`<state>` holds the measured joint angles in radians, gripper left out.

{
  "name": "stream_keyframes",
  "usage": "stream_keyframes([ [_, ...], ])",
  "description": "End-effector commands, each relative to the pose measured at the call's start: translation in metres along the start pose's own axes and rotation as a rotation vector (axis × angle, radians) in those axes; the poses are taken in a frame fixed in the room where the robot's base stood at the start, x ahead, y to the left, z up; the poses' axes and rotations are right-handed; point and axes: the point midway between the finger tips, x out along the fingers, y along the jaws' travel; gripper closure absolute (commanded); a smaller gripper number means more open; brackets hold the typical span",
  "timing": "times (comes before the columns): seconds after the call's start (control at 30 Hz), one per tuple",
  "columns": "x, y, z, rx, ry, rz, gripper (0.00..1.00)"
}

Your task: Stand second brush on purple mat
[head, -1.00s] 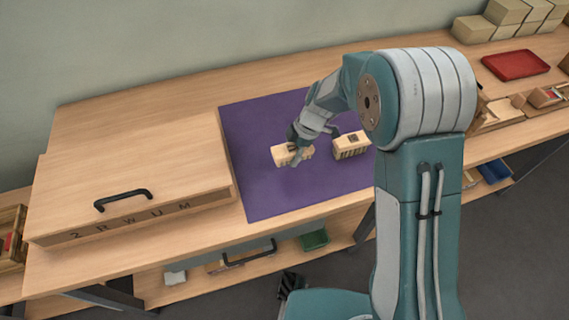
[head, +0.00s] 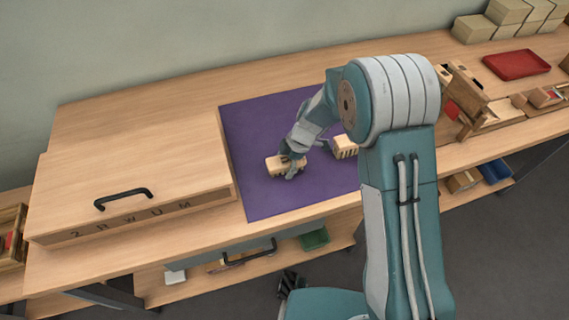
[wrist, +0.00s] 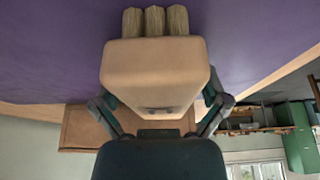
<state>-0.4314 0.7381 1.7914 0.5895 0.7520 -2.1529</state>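A pale wooden brush block (head: 277,166) is in my gripper (head: 290,169), low over the purple mat (head: 262,195). In the wrist view the block (wrist: 155,72) sits between my two fingers, with several tan bristle tufts (wrist: 155,20) at its far end pointing toward the mat. I cannot tell whether the tufts touch the mat. A second wooden brush block (head: 345,148) with dark slots or tufts on its side is on the mat to the right, partly hidden by my arm.
A wooden case (head: 130,175) with a black handle and letters on its front stands left of the mat. A red tray (head: 516,64) and several stacked blocks (head: 490,22) are at the far right. The mat's front left is clear. A green bin (head: 314,239) is on the shelf below.

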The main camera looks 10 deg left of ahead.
Motion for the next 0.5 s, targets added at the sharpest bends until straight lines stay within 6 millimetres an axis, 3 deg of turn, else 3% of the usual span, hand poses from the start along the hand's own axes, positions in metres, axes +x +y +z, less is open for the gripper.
stream_keyframes([
  [0.33, -0.002, 0.000, 0.000, 0.000, 0.000, 0.001, 0.02],
  [0.5, -0.025, 0.001, 0.000, -0.001, 0.000, 0.004, 0.02],
])
